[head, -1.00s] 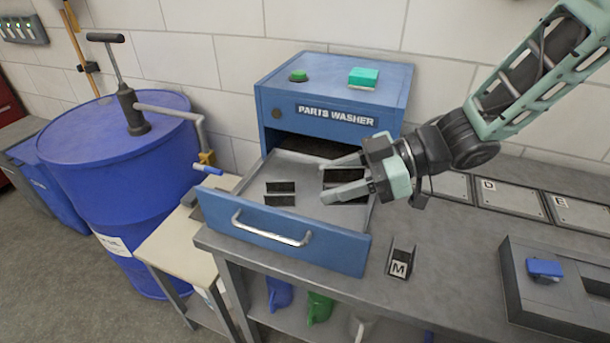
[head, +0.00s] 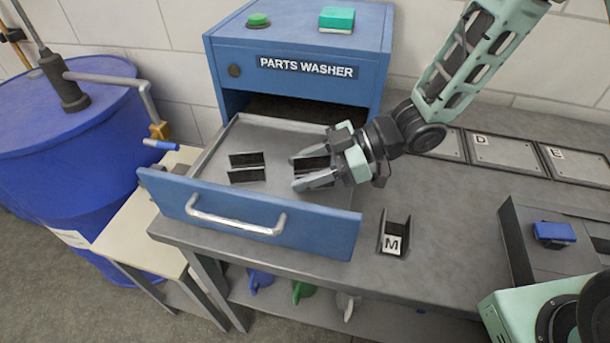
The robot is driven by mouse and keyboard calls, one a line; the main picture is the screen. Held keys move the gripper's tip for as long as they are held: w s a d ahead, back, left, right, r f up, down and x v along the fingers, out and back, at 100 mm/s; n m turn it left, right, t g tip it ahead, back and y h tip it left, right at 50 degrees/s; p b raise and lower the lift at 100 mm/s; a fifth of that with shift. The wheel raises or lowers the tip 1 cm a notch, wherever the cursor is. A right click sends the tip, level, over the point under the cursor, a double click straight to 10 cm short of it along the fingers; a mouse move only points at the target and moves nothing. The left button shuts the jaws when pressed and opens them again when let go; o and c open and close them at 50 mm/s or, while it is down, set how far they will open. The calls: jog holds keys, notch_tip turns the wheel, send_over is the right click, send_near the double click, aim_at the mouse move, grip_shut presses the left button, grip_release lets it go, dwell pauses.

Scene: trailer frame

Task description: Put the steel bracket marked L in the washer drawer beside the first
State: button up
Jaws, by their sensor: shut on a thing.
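The parts washer drawer (head: 228,133) is pulled out. A dark steel channel bracket (head: 246,176) sits in it, left of my gripper. My gripper (head: 299,171) is shut on a second dark bracket (head: 311,164), beside the first one with a gap between them. This held bracket is over or on the drawer floor; I cannot tell whether it touches. Its letter is hidden. Another bracket, marked M (head: 393,240), stands on the bench right of the drawer.
The blue parts washer (head: 300,72) stands behind the drawer. Labelled plates D (head: 505,153) and E (head: 577,163) lie along the bench back. A grey box with a blue block (head: 554,233) is at right. A blue drum (head: 55,165) stands at left.

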jog(key=shift+f, duration=1.05)
jog(key=shift+f, duration=0.1)
jog(key=o, duration=1.2)
jog(key=shift+f, duration=0.1)
jog(key=shift+r, duration=0.25)
jog(key=v, duration=1.2)
jog(key=shift+s+f, duration=0.1)
jog(key=shift+s, duration=0.1)
